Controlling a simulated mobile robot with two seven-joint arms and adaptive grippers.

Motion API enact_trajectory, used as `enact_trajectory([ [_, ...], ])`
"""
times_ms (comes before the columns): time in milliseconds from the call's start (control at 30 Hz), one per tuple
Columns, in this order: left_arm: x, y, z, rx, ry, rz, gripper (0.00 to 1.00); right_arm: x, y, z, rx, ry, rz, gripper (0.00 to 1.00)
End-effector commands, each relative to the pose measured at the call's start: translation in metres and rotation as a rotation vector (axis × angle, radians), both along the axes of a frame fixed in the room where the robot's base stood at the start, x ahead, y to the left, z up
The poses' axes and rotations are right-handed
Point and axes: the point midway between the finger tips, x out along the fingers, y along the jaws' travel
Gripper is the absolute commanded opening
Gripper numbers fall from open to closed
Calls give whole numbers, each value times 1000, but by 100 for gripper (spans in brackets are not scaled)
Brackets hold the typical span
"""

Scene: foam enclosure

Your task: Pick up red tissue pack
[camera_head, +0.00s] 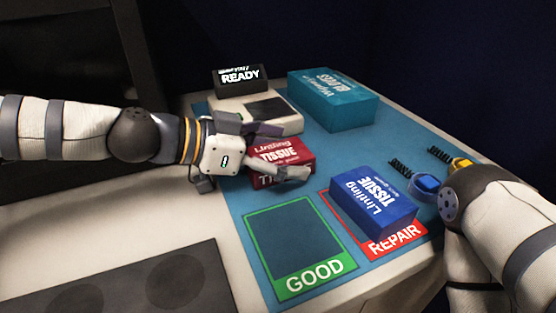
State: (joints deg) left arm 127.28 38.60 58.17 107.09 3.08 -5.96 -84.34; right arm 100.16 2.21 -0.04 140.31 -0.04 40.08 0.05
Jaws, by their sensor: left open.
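The red tissue pack (281,150) lies on the blue mat near the middle of the head view, in front of the white device. My left gripper (276,152) comes in from the left and is open at the pack. One finger shows along the pack's back edge and the other crosses its front lower face. Part of the pack's left side and front is hidden by the gripper. I cannot tell whether the fingers touch it.
A blue tissue pack (372,203) lies on the red REPAIR square (398,241). The green GOOD square (294,245) is empty. A white device (262,114) with a READY display (240,77) and a teal gloves box (333,97) stand behind. Blue (426,183) and yellow (460,163) tools lie right.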

Motion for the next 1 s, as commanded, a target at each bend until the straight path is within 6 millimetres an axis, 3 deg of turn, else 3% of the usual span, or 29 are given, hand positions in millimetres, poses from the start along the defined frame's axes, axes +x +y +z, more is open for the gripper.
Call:
enact_trajectory([
  [133,0,0,1,0,-1,1,79,0,0,0,0,-1,0,40],
  [300,0,1,1,0,-1,0,41,0,0,0,0,-1,0,40],
  [367,0,1,1,0,-1,0,31,0,0,0,0,-1,0,40],
  [733,0,1,10,0,-6,0,30,2,0,2,0,-6,0,40],
  [867,0,1,37,1,-12,-1,30,7,0,7,0,-22,0,40],
  [1000,-30,9,78,1,-23,-3,30,20,0,20,0,-70,-1,40],
])
